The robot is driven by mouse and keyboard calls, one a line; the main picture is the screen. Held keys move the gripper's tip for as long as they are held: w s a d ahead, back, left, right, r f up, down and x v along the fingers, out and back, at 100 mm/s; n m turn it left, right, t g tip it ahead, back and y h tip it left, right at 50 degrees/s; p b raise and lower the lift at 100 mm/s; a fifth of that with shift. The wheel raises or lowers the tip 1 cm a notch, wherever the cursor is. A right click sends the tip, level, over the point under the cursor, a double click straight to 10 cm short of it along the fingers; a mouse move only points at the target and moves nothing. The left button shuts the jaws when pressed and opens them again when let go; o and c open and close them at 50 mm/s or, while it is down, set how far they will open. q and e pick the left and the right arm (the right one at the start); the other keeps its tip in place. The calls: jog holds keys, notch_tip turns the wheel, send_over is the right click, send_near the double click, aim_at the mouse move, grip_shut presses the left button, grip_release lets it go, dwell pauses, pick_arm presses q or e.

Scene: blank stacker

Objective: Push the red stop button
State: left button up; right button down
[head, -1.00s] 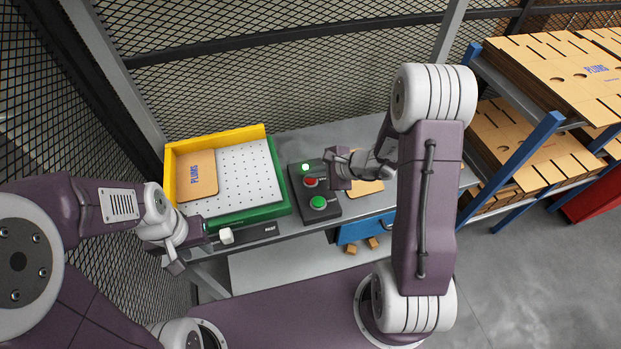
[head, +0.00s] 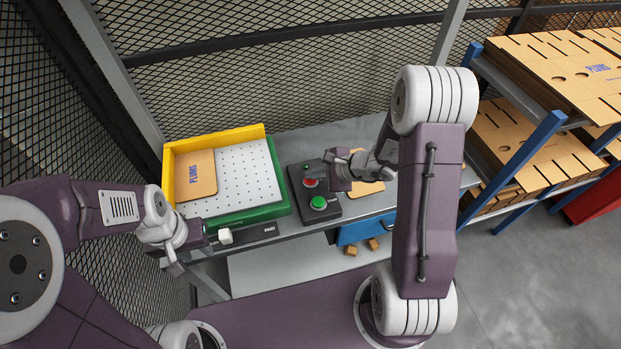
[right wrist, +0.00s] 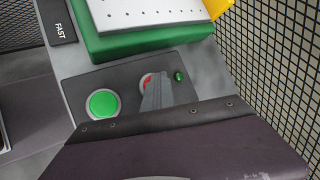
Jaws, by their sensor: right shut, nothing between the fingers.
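The red stop button (head: 311,183) is on a dark control box (head: 333,212) on the bench, between a big green button (head: 318,202) and a small green lamp (head: 305,167), which looks unlit. My right gripper (head: 326,181) is shut and empty, its tip at the red button. In the right wrist view the fingertips (right wrist: 157,92) cover part of the red button (right wrist: 147,81) and appear to touch it. How far it is pressed cannot be told. My left gripper (head: 205,236) is by a white knob (head: 225,236) at the bench front; its jaws are unclear.
A yellow and green tray (head: 270,213) with a perforated white plate and a cardboard blank (head: 196,174) stands left of the box. A label strip reading FAST (right wrist: 59,28) lies along the bench front. Wire mesh is behind; a blank-filled rack (head: 541,132) stands right.

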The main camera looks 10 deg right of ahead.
aim_at(313, 181)
jog(key=shift+r, duration=0.1)
jog(key=shift+r+p, duration=0.5)
jog(key=shift+r, duration=0.25)
jog(key=shift+r+p, duration=1.8)
jog(key=shift+r, duration=0.75)
